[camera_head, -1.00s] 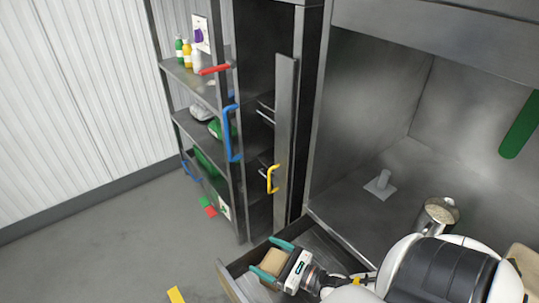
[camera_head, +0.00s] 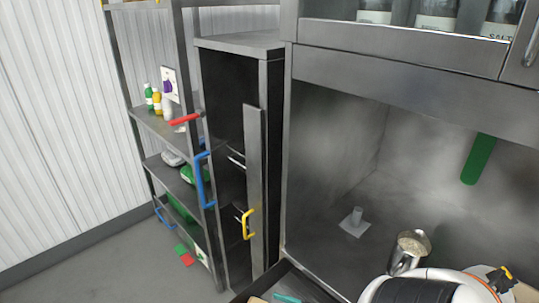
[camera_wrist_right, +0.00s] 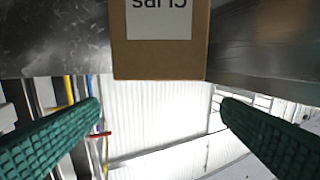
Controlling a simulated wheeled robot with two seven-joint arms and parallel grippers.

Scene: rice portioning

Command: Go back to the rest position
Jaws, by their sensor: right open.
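My right arm comes in at the lower right of the head view. Only a teal finger of my right gripper (camera_head: 287,298) shows at the bottom edge. In the right wrist view the two green fingers of my right gripper (camera_wrist_right: 160,115) stand wide apart, with nothing gripped between their tips. A brown cardboard box (camera_wrist_right: 160,62) with a white label reading upside down "Clips" fills the top middle there. A sliver of a tan box (camera_head: 257,300) shows at the bottom of the head view, in the open drawer (camera_head: 318,284). My left gripper is not in view.
A metal cup (camera_head: 408,252) holding pale grains stands on the steel counter (camera_head: 330,245), with a grey stand (camera_head: 353,222) behind it. A shelf rack (camera_head: 160,125) with bottles and coloured handles stands left. A tall narrow cabinet (camera_head: 228,90) adjoins it.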

